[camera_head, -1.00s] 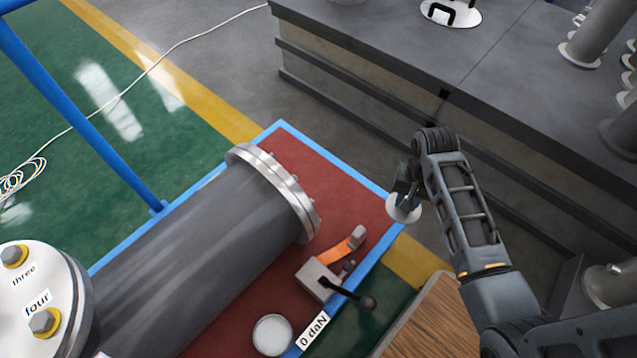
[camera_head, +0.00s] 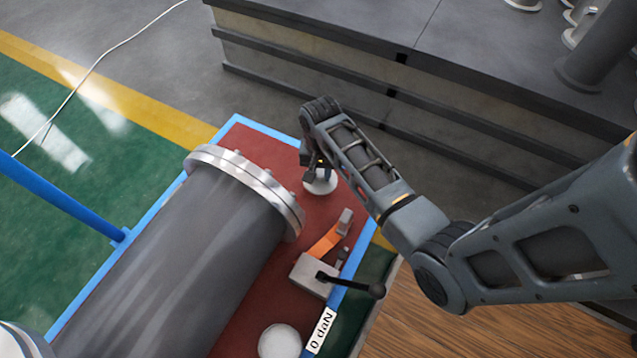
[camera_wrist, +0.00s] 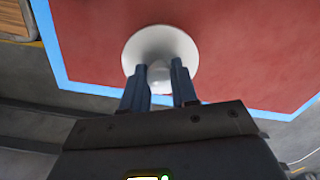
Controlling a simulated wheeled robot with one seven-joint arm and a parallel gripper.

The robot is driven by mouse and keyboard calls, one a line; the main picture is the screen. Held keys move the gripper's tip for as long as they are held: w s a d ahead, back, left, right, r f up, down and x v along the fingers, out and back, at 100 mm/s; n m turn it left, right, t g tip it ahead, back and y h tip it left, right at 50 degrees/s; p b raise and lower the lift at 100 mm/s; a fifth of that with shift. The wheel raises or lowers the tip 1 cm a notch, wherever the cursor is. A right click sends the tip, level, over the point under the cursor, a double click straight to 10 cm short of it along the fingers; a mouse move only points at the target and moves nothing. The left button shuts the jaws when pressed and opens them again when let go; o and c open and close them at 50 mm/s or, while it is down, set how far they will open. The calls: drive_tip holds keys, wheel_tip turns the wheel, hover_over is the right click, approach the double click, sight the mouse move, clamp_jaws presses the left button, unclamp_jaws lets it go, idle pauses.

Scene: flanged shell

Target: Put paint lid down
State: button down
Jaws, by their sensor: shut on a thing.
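The paint lid (camera_head: 321,184) is a round white disc, held by my gripper (camera_head: 313,172) over the red platform, to the right of the flanged pipe end. In the wrist view the lid (camera_wrist: 160,50) shows as a white disc with a small knob, and my gripper (camera_wrist: 160,82) has its two fingers on either side of that knob. The red surface with its blue border lies behind the lid. I cannot tell whether the lid touches the surface.
The red platform (camera_head: 345,205) bears a grey flanged cylinder (camera_head: 190,255), a clamp with an orange part (camera_head: 325,243) and black lever (camera_head: 350,284), and a white round can (camera_head: 281,342). A grey bench (camera_head: 480,90) stands behind. Bare red surface surrounds the lid.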

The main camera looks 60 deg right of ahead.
sight(319, 181)
drive_tip(key=shift+w+a+f, duration=0.1)
drive_tip(key=shift+w+f, duration=0.1)
drive_tip(key=shift+f, duration=0.25)
wheel_tip(319, 181, down, 4)
drive_tip(key=shift+r+b, duration=0.25)
drive_tip(key=shift+b, duration=0.95)
drive_tip(key=shift+r, duration=0.1)
drive_tip(key=c, duration=0.9)
unclamp_jaws()
drive_tip(key=shift+o, duration=0.2)
wheel_tip(319, 181, up, 12)
drive_tip(key=p, duration=0.5)
drive_tip(key=shift+s, duration=0.1)
